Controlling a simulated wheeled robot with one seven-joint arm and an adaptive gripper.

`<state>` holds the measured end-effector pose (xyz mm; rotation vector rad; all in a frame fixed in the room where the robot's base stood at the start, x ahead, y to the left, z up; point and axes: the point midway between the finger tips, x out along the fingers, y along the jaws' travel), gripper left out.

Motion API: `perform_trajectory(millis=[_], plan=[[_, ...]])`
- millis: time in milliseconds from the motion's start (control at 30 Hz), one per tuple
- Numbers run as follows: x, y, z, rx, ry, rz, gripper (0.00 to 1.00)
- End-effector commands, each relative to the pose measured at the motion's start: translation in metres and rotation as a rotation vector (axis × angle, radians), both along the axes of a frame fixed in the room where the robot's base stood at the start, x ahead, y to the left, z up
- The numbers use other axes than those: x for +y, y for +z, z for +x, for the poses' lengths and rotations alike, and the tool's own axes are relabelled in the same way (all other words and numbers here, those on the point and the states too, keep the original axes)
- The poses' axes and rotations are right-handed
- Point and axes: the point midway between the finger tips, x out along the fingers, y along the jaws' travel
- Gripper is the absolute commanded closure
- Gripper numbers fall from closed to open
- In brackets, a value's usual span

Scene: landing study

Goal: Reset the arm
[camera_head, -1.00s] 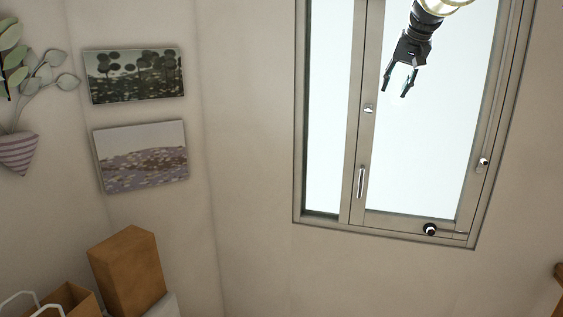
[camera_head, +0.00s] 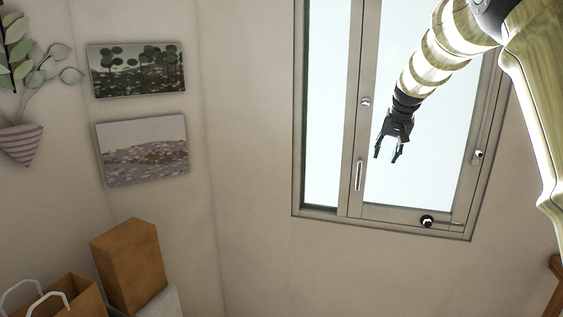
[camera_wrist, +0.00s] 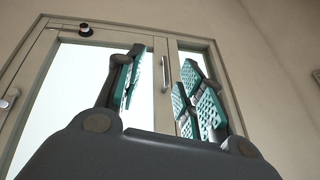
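My gripper (camera_head: 388,154) hangs at the end of my arm in front of the window in the head view, its fingers pointing down. The fingers are apart and nothing shows between them. In the wrist view my gripper (camera_wrist: 160,92) shows teal padded fingers with a clear gap between them, empty. My arm comes in from the upper right of the head view. The window (camera_head: 425,217) has a grey frame and bright panes, and the wrist view also shows its frame (camera_wrist: 30,70).
Two pictures, an upper one (camera_head: 135,70) and a lower one (camera_head: 143,150), hang on the left wall. A plant in a striped wall pot (camera_head: 20,143) is at far left. A brown box (camera_head: 130,266) stands by a paper bag (camera_head: 75,298) at lower left. The wall below the window is bare.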

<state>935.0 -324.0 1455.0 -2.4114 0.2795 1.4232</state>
Motion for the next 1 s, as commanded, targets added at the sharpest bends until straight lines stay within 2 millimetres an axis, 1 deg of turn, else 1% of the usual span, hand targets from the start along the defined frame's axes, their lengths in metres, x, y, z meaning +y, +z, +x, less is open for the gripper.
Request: perform_trajectory(millis=[33, 67, 100, 167, 200, 267, 300, 367, 400, 467, 500, 567, 600, 667, 700, 767, 800, 867, 900, 967, 1000], plan=[[0.000, -0.039, -0.002, 0.022, -0.001, -0.006, 0.62], [-0.001, -0.057, -0.003, 0.029, -0.001, -0.011, 0.62], [-0.002, -0.080, -0.005, 0.040, -0.002, -0.018, 0.62], [-0.003, -0.114, -0.010, 0.055, 0.000, -0.027, 0.62], [-0.003, -0.137, -0.013, 0.065, 0.000, -0.033, 0.62], [-0.003, -0.171, -0.020, 0.081, 0.001, -0.043, 0.62], [-0.003, -0.193, -0.025, 0.091, 0.004, -0.049, 0.62], [-0.002, -0.227, -0.034, 0.107, 0.007, -0.058, 0.62], [-0.002, -0.249, -0.040, 0.117, 0.010, -0.065, 0.62], [-0.001, -0.282, -0.051, 0.133, 0.015, -0.074, 0.62], [0.000, -0.305, -0.059, 0.144, 0.019, -0.080, 0.62], [0.002, -0.337, -0.072, 0.160, 0.026, -0.089, 0.62], [0.003, -0.358, -0.081, 0.170, 0.032, -0.095, 0.62], [0.004, -0.389, -0.097, 0.186, 0.039, -0.103, 0.62], [0.005, -0.409, -0.108, 0.197, 0.044, -0.107, 0.62], [0.007, -0.440, -0.125, 0.213, 0.053, -0.116, 0.62], [0.009, -0.459, -0.137, 0.224, 0.061, -0.120, 0.62], [0.012, -0.488, -0.157, 0.239, 0.071, -0.126, 0.62], [0.014, -0.507, -0.170, 0.250, 0.079, -0.131, 0.62], [0.017, -0.534, -0.191, 0.265, 0.091, -0.136, 0.62], [0.019, -0.552, -0.206, 0.275, 0.100, -0.140, 0.62]])
